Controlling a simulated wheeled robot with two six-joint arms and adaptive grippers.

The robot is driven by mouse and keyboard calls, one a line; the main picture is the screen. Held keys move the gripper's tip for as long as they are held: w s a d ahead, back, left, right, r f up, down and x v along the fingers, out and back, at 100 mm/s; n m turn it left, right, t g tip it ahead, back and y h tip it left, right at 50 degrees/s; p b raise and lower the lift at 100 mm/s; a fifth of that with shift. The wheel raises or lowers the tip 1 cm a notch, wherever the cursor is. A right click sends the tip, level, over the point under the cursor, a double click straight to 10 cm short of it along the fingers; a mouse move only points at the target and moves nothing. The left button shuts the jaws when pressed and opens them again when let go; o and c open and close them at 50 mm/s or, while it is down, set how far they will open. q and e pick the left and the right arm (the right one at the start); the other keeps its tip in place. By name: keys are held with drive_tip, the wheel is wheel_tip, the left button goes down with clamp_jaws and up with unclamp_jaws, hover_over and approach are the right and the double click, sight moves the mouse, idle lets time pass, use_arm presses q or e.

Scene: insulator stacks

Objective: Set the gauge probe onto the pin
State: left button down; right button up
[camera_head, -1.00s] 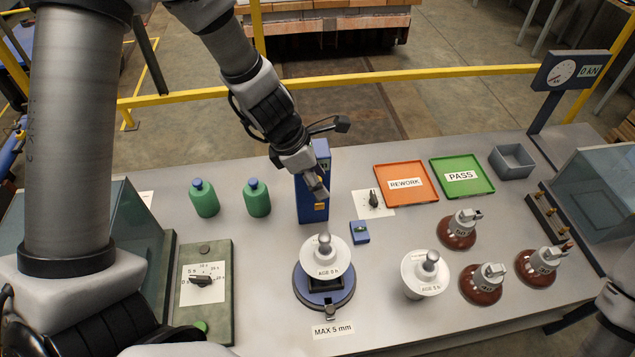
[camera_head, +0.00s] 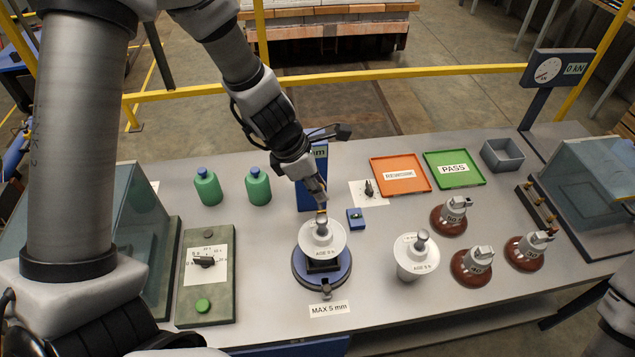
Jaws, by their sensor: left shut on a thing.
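A white disc insulator (camera_head: 310,247) marked AGE sits upright on a round blue stand (camera_head: 338,277) at the table's front middle. Its grey metal pin (camera_head: 322,230) points up from the centre. My left gripper (camera_head: 321,204) is just above and behind this pin, shut on a small slim thing with a yellowish part, apparently the gauge probe (camera_head: 321,212). The probe's lower end is close to the pin top; I cannot tell whether they touch. The blue gauge box (camera_head: 312,190) with an mm display stands behind, partly hidden by the gripper. My right gripper is out of view.
A second white insulator (camera_head: 408,262) and several brown ones (camera_head: 450,220) stand to the right. Two green bottles (camera_head: 258,188) stand left, beyond a dial box (camera_head: 190,285).

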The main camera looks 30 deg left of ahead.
use_arm(q)
drive_tip(key=shift+w+a, duration=0.3)
drive_tip(key=shift+w, duration=0.15)
drive_tip(key=c, duration=1.4)
unclamp_jaws()
drive_tip(key=shift+w+a+f, duration=0.15)
drive_tip(key=shift+w+a, duration=0.05)
drive_tip(key=shift+a, duration=0.05)
drive_tip(key=o, duration=0.4)
drive_tip(key=shift+s+d+r, duration=0.15)
drive_tip(key=shift+d+r, duration=0.05)
drive_tip(key=shift+d, duration=0.2)
drive_tip(key=shift+a+r, duration=0.4)
drive_tip(key=shift+r, duration=0.05)
drive_tip(key=v, duration=1.1)
drive_tip(key=shift+s+d, duration=0.1)
drive_tip(key=shift+d, duration=0.1)
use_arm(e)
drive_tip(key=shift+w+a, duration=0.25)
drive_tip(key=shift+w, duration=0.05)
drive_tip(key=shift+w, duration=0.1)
use_arm(q)
drive_tip(key=shift+f, duration=0.1)
